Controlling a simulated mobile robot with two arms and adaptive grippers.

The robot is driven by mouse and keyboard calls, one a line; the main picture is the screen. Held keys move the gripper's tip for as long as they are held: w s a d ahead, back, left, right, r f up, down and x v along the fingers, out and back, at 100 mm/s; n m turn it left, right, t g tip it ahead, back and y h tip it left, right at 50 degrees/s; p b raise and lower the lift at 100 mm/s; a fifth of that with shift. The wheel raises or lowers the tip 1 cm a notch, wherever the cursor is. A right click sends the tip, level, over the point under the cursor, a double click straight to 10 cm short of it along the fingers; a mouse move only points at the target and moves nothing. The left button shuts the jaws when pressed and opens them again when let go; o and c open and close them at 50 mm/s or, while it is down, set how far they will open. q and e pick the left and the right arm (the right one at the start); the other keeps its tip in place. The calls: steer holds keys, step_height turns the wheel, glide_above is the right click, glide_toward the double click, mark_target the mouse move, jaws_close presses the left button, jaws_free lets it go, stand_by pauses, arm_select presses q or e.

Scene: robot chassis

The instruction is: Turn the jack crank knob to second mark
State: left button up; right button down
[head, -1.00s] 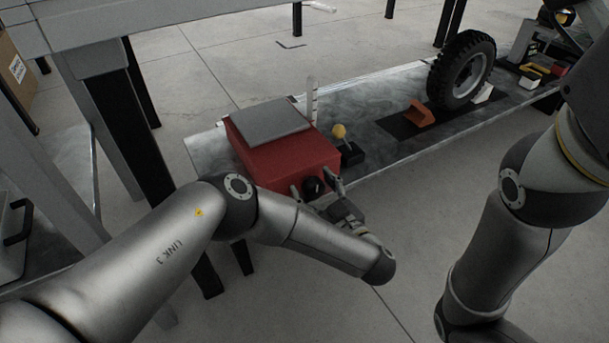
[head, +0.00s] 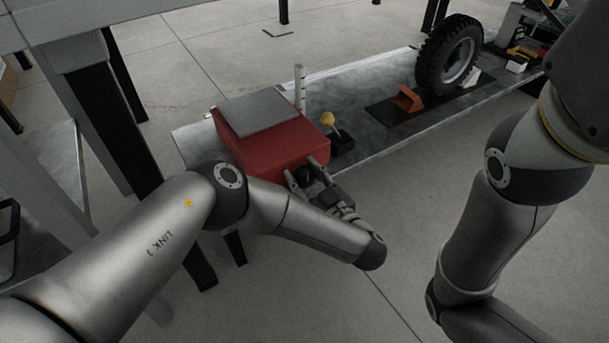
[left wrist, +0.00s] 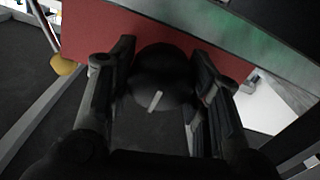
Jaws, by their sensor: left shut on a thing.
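The red jack box (head: 265,150) with a grey top plate stands on the metal bench. The round black crank knob (head: 305,175) is on its front face. My left gripper (head: 304,171) is shut on the knob, one finger on each side. In the left wrist view the knob (left wrist: 162,72) sits between the fingers of the left gripper (left wrist: 162,80). A short white line on the knob is tilted slightly right of upright. I cannot make out marks around the knob. My right arm shows at the right, but its gripper is out of view.
A white marked post (head: 300,88) stands behind the box. A yellow-knobbed lever (head: 328,119) is beside it. An orange wedge (head: 408,98) and a tyre (head: 450,65) are farther along the bench (head: 370,120). Floor in front is clear.

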mark_target(305, 169)
arm_select(q)
steer(key=shift+r, duration=0.15)
steer(key=shift+r+m+p, duration=0.1)
steer(key=shift+m+p, duration=0.35)
steer(key=shift+m, duration=0.65)
steer(key=shift+w+m, duration=0.1)
steer(key=shift+m, duration=2.1)
steer(key=shift+c, duration=0.2)
steer(key=o, duration=0.9)
steer(key=shift+o, duration=0.8)
step_height(305, 169, up, 8)
steer(key=shift+f, duration=0.1)
steer(key=shift+r, duration=0.85)
